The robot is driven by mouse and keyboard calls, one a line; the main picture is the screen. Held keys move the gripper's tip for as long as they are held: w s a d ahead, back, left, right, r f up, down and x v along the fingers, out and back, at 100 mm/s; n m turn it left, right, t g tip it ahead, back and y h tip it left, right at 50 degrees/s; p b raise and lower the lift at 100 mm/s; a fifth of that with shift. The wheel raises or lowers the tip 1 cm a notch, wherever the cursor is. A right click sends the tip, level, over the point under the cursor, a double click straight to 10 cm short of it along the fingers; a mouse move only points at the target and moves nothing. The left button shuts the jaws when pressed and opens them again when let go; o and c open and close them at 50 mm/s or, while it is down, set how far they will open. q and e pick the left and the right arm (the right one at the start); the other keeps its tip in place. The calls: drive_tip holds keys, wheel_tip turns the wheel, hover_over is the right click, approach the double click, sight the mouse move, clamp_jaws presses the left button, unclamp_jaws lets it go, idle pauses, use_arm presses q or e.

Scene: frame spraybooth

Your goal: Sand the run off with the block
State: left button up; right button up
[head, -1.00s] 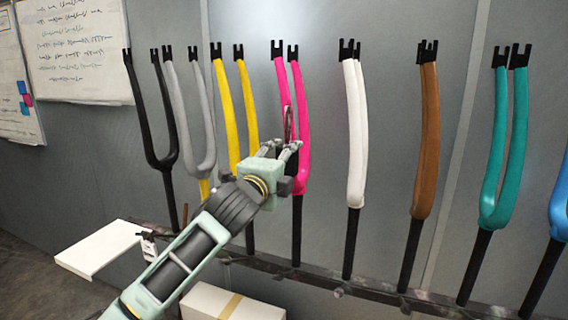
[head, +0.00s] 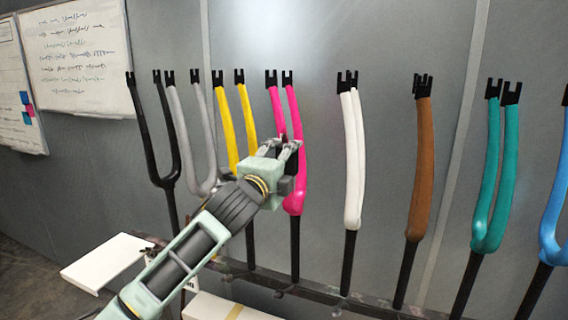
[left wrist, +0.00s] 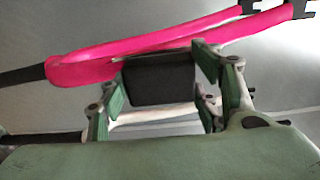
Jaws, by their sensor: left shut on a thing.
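My left gripper (head: 284,150) is shut on a dark block (left wrist: 160,80), which sits between its two fingers in the left wrist view. The gripper is in front of the pink fork (head: 294,196), partly covering its legs. In the left wrist view the pink fork (left wrist: 95,66) runs just beyond the block. I cannot tell whether block and fork touch. The run in the paint cannot be made out. My right gripper is not in view.
Upright forks stand in a row: yellow (head: 248,120), white (head: 353,160) and brown (head: 420,165) are nearest the pink one, with teal (head: 490,200) farther right. A white panel (head: 105,262) is at lower left, a pale box (head: 205,308) below my arm. A whiteboard (head: 75,60) hangs behind.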

sight(285, 146)
use_arm(q)
drive_tip(key=shift+w+r+p, duration=0.15)
drive_tip(key=shift+r+p, duration=0.45)
drive_tip(key=shift+r, duration=0.25)
drive_tip(key=shift+w+d+r, duration=0.15)
drive_tip(key=shift+r, duration=2.5)
drive_tip(key=shift+w, duration=0.1)
drive_tip(key=shift+f+b, duration=0.95)
drive_tip(key=shift+f, duration=1.15)
wheel_tip(285, 146, down, 10)
drive_tip(key=b, duration=0.4)
drive_tip(key=shift+s+f, duration=0.2)
drive_tip(key=shift+s, duration=0.1)
